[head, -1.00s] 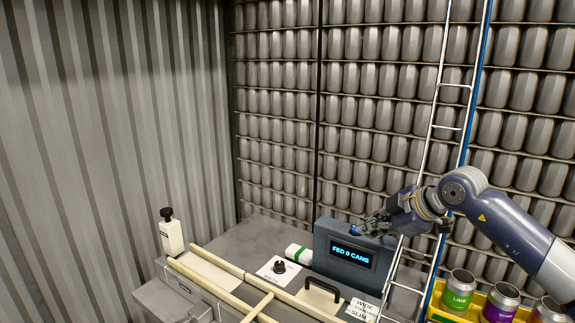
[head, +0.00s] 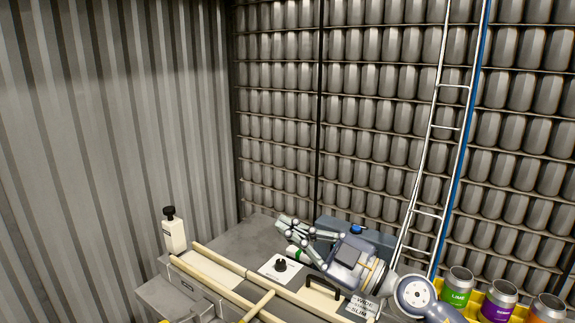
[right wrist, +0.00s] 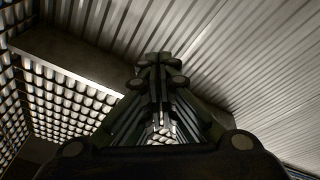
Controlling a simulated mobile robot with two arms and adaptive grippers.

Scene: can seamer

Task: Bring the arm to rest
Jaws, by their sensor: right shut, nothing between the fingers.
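My right gripper (head: 286,232) shows in the head view above the machine bench, pointing left with its arm coming in from the lower right. It is shut and holds nothing. The right wrist view shows its dark fingers (right wrist: 160,68) closed together, with the walls and ceiling beyond. The gripper and wrist hang in front of the blue-grey display box (head: 385,240), so its screen is hidden. The box's blue button (head: 356,229) shows just above the wrist. My left gripper is not in view.
A white bottle (head: 174,237) stands at left. Lime (head: 459,285) and purple cans (head: 498,302) stand at lower right. A white-railed ladder-like chute (head: 435,170) rises behind.

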